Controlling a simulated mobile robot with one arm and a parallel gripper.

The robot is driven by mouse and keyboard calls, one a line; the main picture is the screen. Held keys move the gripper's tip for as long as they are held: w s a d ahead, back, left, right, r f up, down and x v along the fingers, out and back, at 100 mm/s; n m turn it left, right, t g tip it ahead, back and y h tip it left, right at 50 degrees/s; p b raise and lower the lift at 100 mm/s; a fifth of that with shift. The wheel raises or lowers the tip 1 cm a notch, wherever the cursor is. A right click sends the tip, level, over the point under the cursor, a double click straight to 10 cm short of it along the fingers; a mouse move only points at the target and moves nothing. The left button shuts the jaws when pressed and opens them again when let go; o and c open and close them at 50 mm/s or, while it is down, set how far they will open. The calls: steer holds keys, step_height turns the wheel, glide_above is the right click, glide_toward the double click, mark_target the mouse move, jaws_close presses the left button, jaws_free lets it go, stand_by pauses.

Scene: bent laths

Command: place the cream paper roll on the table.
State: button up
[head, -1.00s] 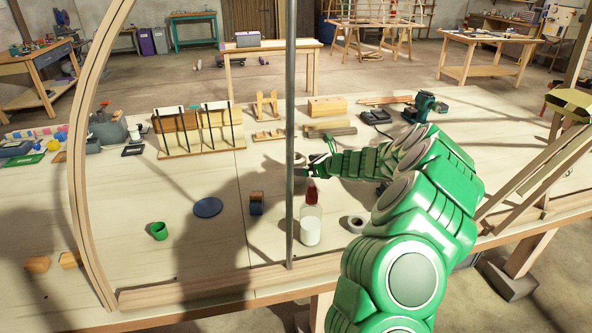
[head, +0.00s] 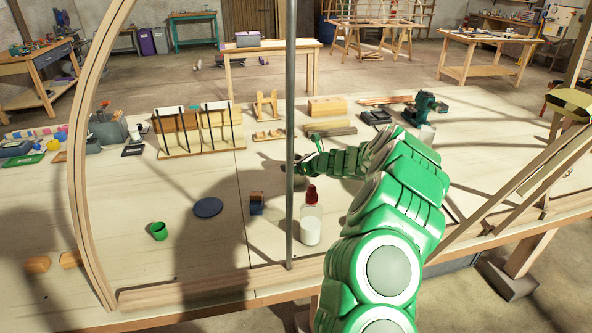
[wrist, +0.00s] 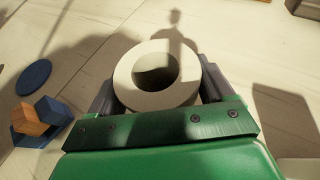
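The cream paper roll (wrist: 123,82) shows large in the wrist view, its round hole facing the camera. My gripper's (wrist: 157,84) two dark fingers lie against its left and right sides, so my gripper is shut on it. In the head view my gripper (head: 300,168) is over the middle of the pale wooden table (head: 215,245), partly behind a grey upright pole. The roll cannot be clearly made out there. The gap between the roll and the tabletop cannot be judged.
The grey pole (head: 290,130) stands in front of my gripper. A blue disc (head: 208,207), a blue-and-wood block (head: 257,203), a red-capped bottle (head: 311,220) and a green cup (head: 158,231) stand nearby. A clamp rack (head: 200,132) is behind.

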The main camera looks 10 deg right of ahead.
steer(key=c, duration=0.6)
steer(key=shift+r, duration=0.45)
step_height(320, 180, up, 2)
steer(key=shift+r, duration=0.25)
steer(key=shift+s+a+r+m+t+h, duration=0.25)
steer(key=shift+s+a+r+m+h, duration=0.1)
steer(key=shift+s+r, duration=1.85)
steer(key=shift+s+a+r+m+t+h, duration=0.2)
steer(key=shift+s+a+r+m+h, duration=0.15)
steer(key=shift+s+r, duration=1.85)
steer(key=shift+s+a+r+m+t+h, duration=0.2)
steer(key=shift+s+r+m+t+h, duration=0.15)
steer(key=shift+s+r, duration=1.8)
